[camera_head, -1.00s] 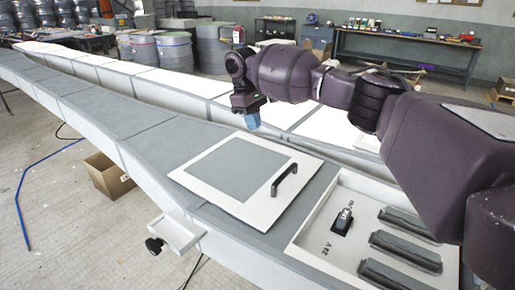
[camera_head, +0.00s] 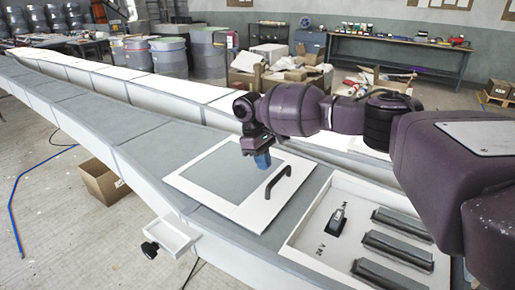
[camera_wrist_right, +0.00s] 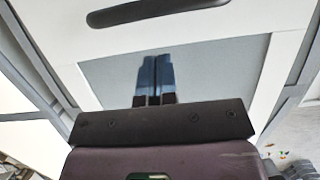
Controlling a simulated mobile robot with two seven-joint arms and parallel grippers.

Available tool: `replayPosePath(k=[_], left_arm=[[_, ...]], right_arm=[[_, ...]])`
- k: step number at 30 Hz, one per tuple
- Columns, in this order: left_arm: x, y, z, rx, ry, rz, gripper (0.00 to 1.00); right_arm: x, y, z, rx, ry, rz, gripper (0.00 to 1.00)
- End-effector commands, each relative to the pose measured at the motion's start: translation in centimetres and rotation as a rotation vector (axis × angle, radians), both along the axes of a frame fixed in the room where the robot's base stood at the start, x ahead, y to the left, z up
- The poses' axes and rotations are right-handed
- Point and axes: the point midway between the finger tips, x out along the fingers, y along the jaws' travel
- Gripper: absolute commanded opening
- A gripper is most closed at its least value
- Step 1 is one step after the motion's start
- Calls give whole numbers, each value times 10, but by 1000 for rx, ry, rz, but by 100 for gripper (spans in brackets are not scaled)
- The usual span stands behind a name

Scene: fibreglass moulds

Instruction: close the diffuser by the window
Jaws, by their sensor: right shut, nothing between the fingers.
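A flat panel (camera_head: 210,205) with a white frame and grey centre lies on the long grey-topped structure in the head view. A black bar handle (camera_head: 277,182) stands on its near right side. I cannot tell for sure that this panel is the diffuser. My right gripper (camera_head: 262,160), with blue fingers, is shut and empty above the panel, pointing down, apart from the handle. In the right wrist view the blue fingers (camera_wrist_right: 155,66) are together over the grey centre, and the handle (camera_wrist_right: 155,10) shows at the top edge. My left gripper is not in view.
A white open tray (camera_head: 300,262) with dark bars and a small black device (camera_head: 339,220) lies close to the panel. A small white side box (camera_head: 165,237) juts out at the front. A cardboard box (camera_head: 103,182) stands on the floor. No window shows.

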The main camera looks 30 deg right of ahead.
Motion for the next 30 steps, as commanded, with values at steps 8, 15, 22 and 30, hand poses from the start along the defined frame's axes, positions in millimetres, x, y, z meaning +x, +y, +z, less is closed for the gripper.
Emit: replayPosePath(k=[8, 15, 22, 30], left_arm=[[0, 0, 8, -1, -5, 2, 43], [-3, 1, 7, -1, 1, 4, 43], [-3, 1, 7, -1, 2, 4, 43], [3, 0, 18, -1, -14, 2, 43]], right_arm=[[-21, -13, -1, 0, -2, -1, 0], [-24, -14, -3, 1, -2, -1, 0], [-24, -14, -2, 1, -2, -1, 0], [-20, -20, 0, 2, -4, -4, 0]])
